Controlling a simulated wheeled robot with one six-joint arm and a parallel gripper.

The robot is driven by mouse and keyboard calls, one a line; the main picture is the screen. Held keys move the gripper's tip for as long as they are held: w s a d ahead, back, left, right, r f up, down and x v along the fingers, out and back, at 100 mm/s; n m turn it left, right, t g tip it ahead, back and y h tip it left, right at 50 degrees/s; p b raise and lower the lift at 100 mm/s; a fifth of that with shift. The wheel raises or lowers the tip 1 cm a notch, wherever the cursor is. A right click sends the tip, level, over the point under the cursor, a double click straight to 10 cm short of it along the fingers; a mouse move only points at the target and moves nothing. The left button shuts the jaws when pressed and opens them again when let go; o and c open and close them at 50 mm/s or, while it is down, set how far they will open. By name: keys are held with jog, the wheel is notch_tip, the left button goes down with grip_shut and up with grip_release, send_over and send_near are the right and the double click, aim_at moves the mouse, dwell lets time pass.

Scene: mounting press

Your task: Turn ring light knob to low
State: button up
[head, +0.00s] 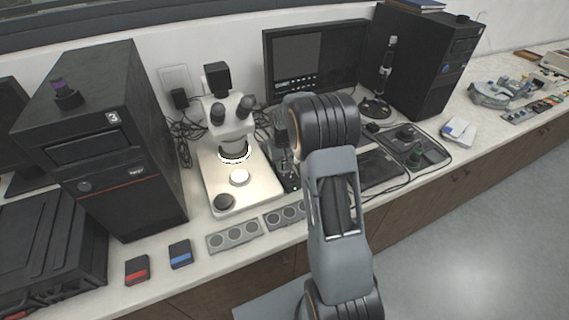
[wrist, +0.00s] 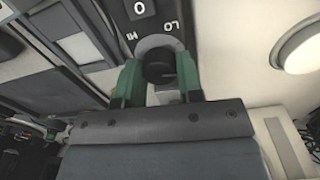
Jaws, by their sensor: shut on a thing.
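The ring light knob (wrist: 158,66) is a round dark knob on a dark control box (wrist: 172,17) printed with HI, LO and a 0, in the wrist view. My gripper (wrist: 158,75) has its green fingers on either side of the knob and is shut on it. The knob's pointer cannot be made out. In the head view, the lit ring light (head: 234,153) sits under the white microscope (head: 228,115). The control box (head: 288,176) stands just right of the microscope base, partly behind my arm; the knob is hidden there.
A grey strip with round sockets (head: 234,236) lies in front of the microscope. A monitor (head: 315,56) and a black tower (head: 425,65) stand behind and right of my arm. Another black tower (head: 100,140) is on the left. Red (head: 137,270) and blue (head: 180,254) marked boxes lie near the front edge.

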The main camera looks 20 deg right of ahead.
jog(key=n, duration=0.4)
jog(key=shift+b, duration=0.4)
jog(key=shift+n, duration=1.7)
jog(key=o, duration=0.9)
jog(key=shift+o, duration=0.2)
notch_tip(320, 180, up, 14)
jog(key=b, duration=0.1)
jog(key=shift+a, duration=0.2)
jog(key=shift+s+f, duration=0.1)
